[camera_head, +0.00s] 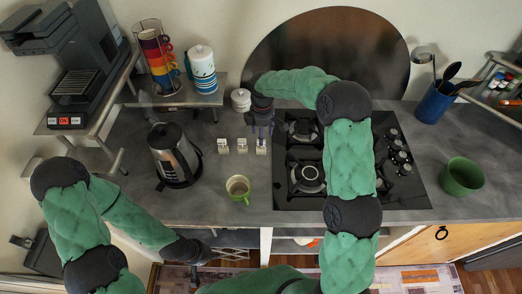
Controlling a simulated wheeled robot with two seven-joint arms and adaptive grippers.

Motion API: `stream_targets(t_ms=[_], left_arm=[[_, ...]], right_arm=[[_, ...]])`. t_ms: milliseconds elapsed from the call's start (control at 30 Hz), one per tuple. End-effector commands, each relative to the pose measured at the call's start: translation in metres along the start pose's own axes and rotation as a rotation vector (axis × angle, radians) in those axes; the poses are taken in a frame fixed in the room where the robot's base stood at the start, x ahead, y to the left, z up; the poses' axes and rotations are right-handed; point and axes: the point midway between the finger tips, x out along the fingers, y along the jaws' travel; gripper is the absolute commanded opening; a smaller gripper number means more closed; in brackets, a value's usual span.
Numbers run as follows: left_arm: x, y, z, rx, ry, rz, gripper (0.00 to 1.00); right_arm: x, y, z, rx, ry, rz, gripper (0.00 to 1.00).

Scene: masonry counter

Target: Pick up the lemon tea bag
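Three small pale tea bags stand in a row on the grey counter: a left one (223,146), a middle one (242,146) and a right one (261,147). Their labels are too small to read, so I cannot tell which is lemon. My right gripper (261,131) points down just behind and above the right tea bag. Its fingers look spread, with nothing visible between them. My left gripper (195,275) hangs low in front of the counter edge, away from the tea bags; its finger opening is not clear.
A white jar (241,99) stands behind, close to my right gripper. A green pot (462,177) is far right.

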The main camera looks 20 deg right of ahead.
Motion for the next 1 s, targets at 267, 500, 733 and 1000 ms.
stream_targets(t_ms=[267, 500, 733, 1000], left_arm=[[0.003, -0.001, 0.0, 0.0, 0.0, 0.0, 0.0], [0.007, -0.003, 0.0, 0.0, 0.0, 0.0, 0.0], [0.009, -0.003, -0.001, 0.0, 0.0, 0.0, 0.0], [0.009, -0.003, -0.001, 0.0, 0.0, 0.0, 0.0]], right_arm=[[0.03, -0.001, 0.001, 0.0, -0.001, 0.0, 0.58], [0.056, -0.006, -0.002, -0.001, -0.002, -0.004, 0.58], [0.08, -0.006, -0.002, 0.0, 0.0, 0.001, 0.58], [0.08, -0.006, -0.002, 0.0, 0.0, 0.001, 0.38]])
